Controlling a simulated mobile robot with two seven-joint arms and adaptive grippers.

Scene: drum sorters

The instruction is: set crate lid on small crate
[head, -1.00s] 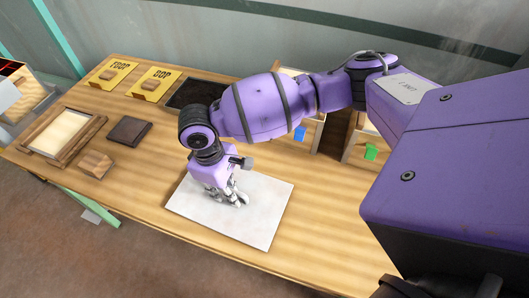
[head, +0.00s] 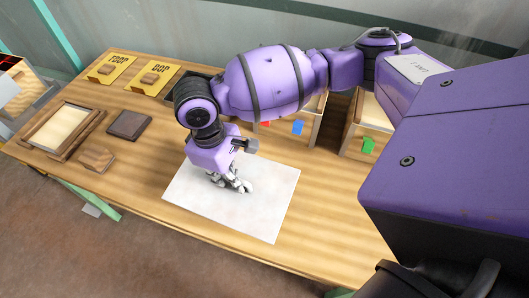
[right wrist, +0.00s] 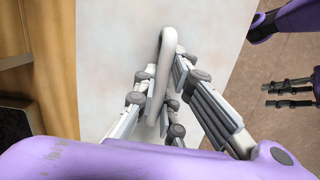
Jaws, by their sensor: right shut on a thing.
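The crate lid (head: 235,213) is a flat pale grey panel with a looped handle on top. My right gripper (head: 238,186) is shut on this handle (right wrist: 163,75). The lid also fills the middle of the right wrist view (right wrist: 110,60). In the head view it lies over the middle of the table, looking roughly level, and its gap to the table is hard to judge. A low, open wooden frame or crate with a pale inside (head: 62,130) stands to the left, apart from the lid; I cannot tell whether it is the small crate.
A dark square block (head: 129,125) and a brown wooden block (head: 96,159) sit left of the lid. Two yellow signs (head: 109,68) stand at the back left. Boxes with coloured tags, one green (head: 368,146), stand behind the lid. The table's front edge is close to the lid.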

